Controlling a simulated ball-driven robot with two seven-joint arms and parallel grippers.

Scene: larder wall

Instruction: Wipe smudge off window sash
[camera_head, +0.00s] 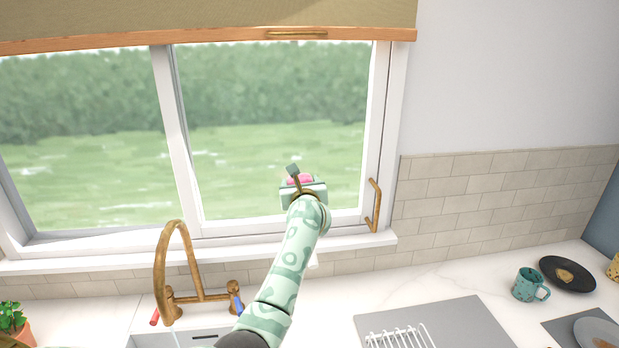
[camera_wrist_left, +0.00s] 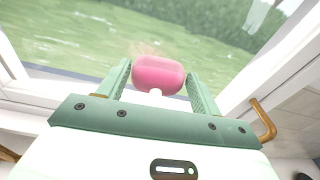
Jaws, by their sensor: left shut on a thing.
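My left gripper (camera_head: 299,181) is raised in front of the right-hand pane of the window sash (camera_head: 275,130). It is shut on a pink sponge (camera_head: 300,179), which also shows between the two green fingers in the left wrist view (camera_wrist_left: 158,75). A faint brownish smudge (camera_wrist_left: 146,48) shows on the glass just beyond the sponge's upper left edge in the wrist view. The sponge hides part of the glass there. I cannot tell whether the sponge touches the pane. My right gripper is not in view.
A brass faucet (camera_head: 172,260) stands left of my arm. A brass window handle (camera_head: 374,205) is to the right of the gripper. A wooden-edged blind (camera_head: 220,15) hangs above. A teal mug (camera_head: 529,285) and a black plate (camera_head: 567,274) are on the right counter.

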